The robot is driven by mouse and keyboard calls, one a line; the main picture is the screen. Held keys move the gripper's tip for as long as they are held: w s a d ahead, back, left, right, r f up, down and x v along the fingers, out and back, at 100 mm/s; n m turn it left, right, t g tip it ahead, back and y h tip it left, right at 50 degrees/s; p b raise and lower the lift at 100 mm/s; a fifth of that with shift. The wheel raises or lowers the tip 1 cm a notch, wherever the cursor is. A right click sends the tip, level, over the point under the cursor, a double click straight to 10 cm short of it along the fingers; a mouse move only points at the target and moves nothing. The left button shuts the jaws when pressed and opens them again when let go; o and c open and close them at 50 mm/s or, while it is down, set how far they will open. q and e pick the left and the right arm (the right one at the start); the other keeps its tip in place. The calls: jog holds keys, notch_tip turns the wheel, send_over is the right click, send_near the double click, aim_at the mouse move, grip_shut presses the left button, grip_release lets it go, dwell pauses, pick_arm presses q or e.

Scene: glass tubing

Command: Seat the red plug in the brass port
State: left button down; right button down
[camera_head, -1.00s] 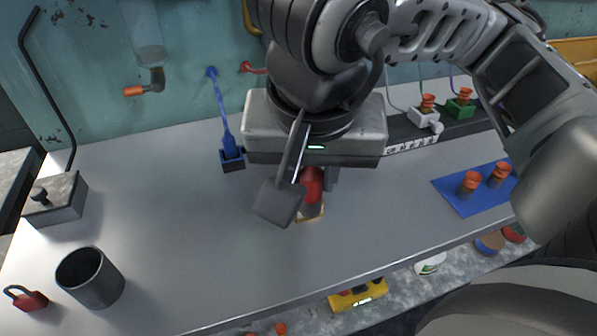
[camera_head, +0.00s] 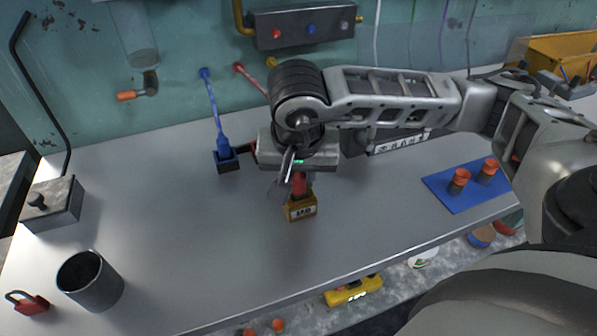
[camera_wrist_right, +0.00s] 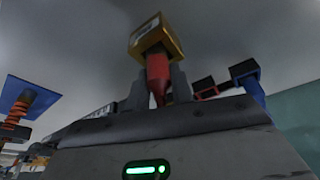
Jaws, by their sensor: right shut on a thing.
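The red plug (camera_head: 299,184) is upright between the fingers of my right gripper (camera_wrist_right: 161,88), which is shut on it. The brass port (camera_head: 301,210) is a small labelled block on the grey bench, directly below the plug. In the right wrist view the red plug (camera_wrist_right: 158,68) meets the face of the brass port (camera_wrist_right: 156,40) and looks in line with it. How deep the plug sits cannot be told. The gripper body hides the plug's upper part in the head view. My left gripper is not in view.
A blue mat (camera_head: 446,194) with two orange-topped pieces lies right. A dark cup (camera_head: 90,280) and red padlock (camera_head: 27,302) stand front left. The bench front is clear.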

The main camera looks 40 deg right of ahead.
jog(key=shift+f, duration=0.2)
jog(key=shift+f+b, duration=0.25)
jog(key=shift+b, duration=0.1)
jog(key=c, duration=1.2)
grip_release()
jog(key=shift+r, duration=0.1)
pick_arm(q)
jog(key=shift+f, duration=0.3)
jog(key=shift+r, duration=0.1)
pick_arm(e)
jog(key=shift+r, duration=0.1)
jog(key=shift+r+p, duration=0.25)
jog(key=shift+p, duration=0.3)
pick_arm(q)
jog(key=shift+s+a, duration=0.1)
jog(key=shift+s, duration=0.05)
pick_arm(e)
jog(key=v, duration=1.1)
jog(key=shift+a+r, duration=0.15)
jog(key=shift+r, duration=0.15)
